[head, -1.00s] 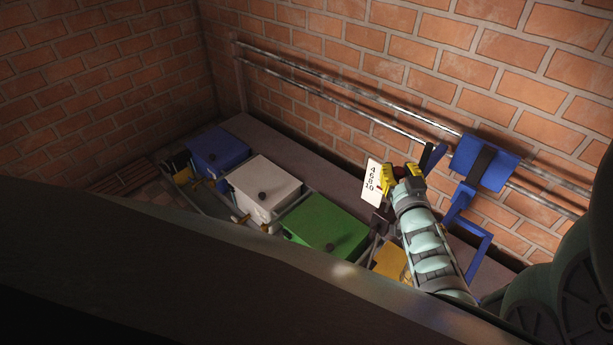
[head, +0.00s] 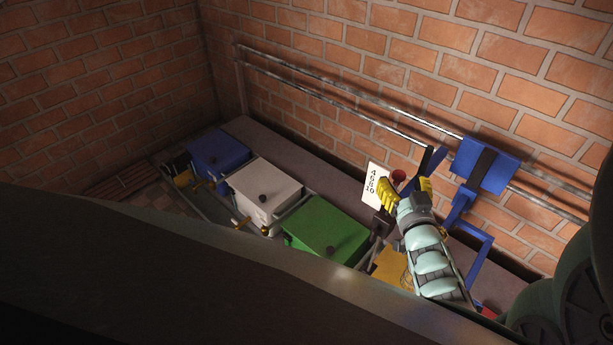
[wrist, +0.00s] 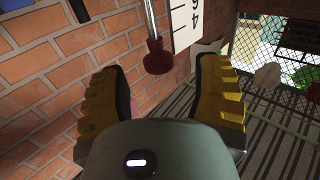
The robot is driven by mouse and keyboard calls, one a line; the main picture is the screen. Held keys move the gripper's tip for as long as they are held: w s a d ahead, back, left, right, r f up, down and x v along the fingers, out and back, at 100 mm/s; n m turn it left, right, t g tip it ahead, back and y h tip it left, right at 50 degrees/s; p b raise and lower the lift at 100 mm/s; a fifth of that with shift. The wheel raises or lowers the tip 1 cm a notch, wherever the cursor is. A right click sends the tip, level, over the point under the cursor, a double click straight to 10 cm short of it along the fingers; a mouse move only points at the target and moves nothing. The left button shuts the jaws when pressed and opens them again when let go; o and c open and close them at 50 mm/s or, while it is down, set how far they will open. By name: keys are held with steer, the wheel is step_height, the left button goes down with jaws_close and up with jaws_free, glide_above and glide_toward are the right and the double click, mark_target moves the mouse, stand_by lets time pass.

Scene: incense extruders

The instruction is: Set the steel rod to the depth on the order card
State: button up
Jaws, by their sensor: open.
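The steel rod (wrist: 149,18) shows in the wrist view, with a dark red knob (wrist: 157,58) at its lower end. In the head view the red knob (head: 398,176) is beside a white scale plate (head: 375,184) marked 4, 6, 8, 10. The scale plate also shows in the wrist view (wrist: 184,22), right of the rod, with tick marks. My gripper (head: 404,184) is open, its yellow fingers spread. In the wrist view the knob lies beyond the gap of my gripper (wrist: 162,78), with nothing held. I cannot make out an order card.
A blue box (head: 218,152), a white box (head: 262,190) and a green box (head: 326,228) stand in a row at left. A yellow block (head: 390,264) is below my gripper. A blue bracket (head: 481,165) sits on the wall rails (head: 345,105) at right.

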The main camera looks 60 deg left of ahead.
steer(key=v, duration=0.8)
steer(key=shift+s+d, duration=0.2)
steer(key=shift+d, duration=0.15)
